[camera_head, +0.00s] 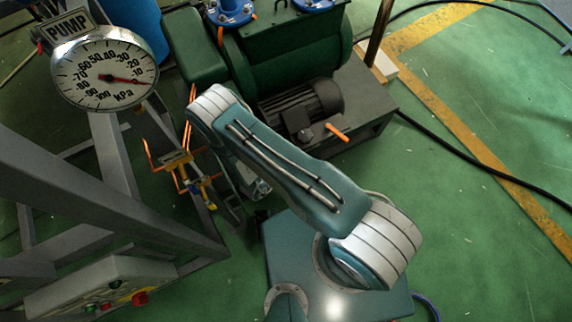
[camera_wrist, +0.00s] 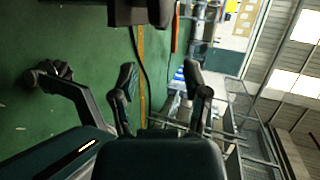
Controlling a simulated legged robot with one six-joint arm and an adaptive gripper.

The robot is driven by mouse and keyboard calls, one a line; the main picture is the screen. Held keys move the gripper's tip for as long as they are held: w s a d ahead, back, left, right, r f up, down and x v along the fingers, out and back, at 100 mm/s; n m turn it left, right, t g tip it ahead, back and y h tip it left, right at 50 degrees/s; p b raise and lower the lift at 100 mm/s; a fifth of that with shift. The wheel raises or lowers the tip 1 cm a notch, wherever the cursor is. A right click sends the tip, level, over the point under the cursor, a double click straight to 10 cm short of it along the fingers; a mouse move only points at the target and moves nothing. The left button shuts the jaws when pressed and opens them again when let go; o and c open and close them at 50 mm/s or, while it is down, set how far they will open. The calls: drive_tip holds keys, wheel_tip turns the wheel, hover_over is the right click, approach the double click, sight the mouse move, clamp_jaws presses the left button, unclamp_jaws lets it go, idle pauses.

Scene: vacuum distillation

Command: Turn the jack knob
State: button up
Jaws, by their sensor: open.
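My gripper (camera_wrist: 158,76) is in the wrist view with its two dark fingers spread apart. Nothing shows between them except the background. A dark rounded lump on a bar (camera_wrist: 50,75) is at the left of the wrist view, apart from the fingers; I cannot tell whether it is the jack knob. In the head view, an orange and yellow frame-like piece (camera_head: 182,168) stands left of my arm, beside the grey frame. I cannot tell whether it is the jack. My forearm hides much of the area there, and no knob is clearly seen.
A round PUMP gauge (camera_head: 105,70) is at the upper left. The grey frame (camera_head: 100,195) and a control box with a red button (camera_head: 105,285) stand at the left. A green pump (camera_head: 290,50) and dark motor (camera_head: 300,105) are behind my arm. Green floor on the right is mostly clear.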

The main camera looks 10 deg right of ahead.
drive_tip(key=s+a, duration=0.2)
drive_tip(key=s, duration=0.1)
drive_tip(key=shift+a, duration=0.3)
drive_tip(key=shift+s+a, duration=0.1)
drive_tip(key=shift+a, duration=0.05)
idle(0.3)
